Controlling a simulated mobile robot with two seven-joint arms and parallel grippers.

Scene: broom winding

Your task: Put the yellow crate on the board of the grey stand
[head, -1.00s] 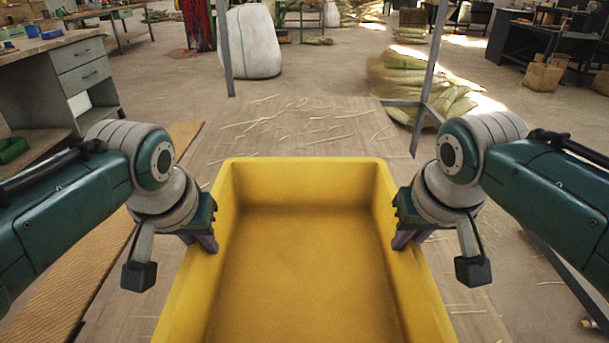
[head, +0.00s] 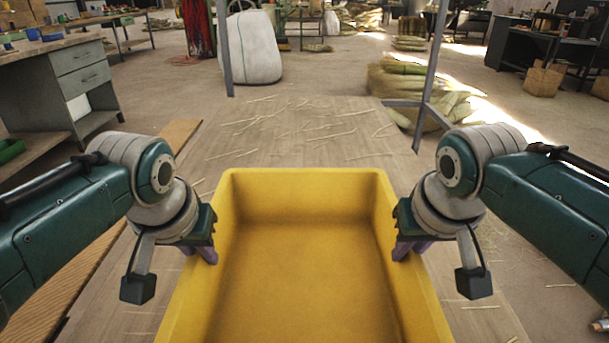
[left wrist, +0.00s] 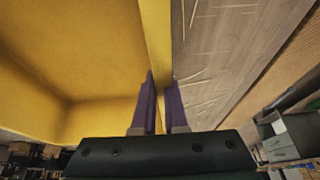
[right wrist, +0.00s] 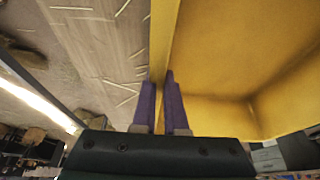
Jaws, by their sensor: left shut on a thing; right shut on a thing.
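The yellow crate (head: 303,178) is open-topped and looks empty. It fills the lower middle of the head view, and its near end is cut off. My left gripper (head: 207,252) is shut on its left wall, and the purple fingers straddle that rim in the left wrist view (left wrist: 161,100). My right gripper (head: 405,250) is shut on its right wall, as the right wrist view also shows (right wrist: 160,100). The wooden board (head: 300,135) of the grey stand, strewn with straw, shows beyond and beside the crate. Whether the crate touches the board is hidden.
Grey uprights stand at the board's far left (head: 226,50) and right (head: 434,60). A workbench with drawers (head: 82,75) is at the left. A white sack (head: 253,45) and straw bundles (head: 415,90) lie beyond. The board's far part holds only loose straw.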

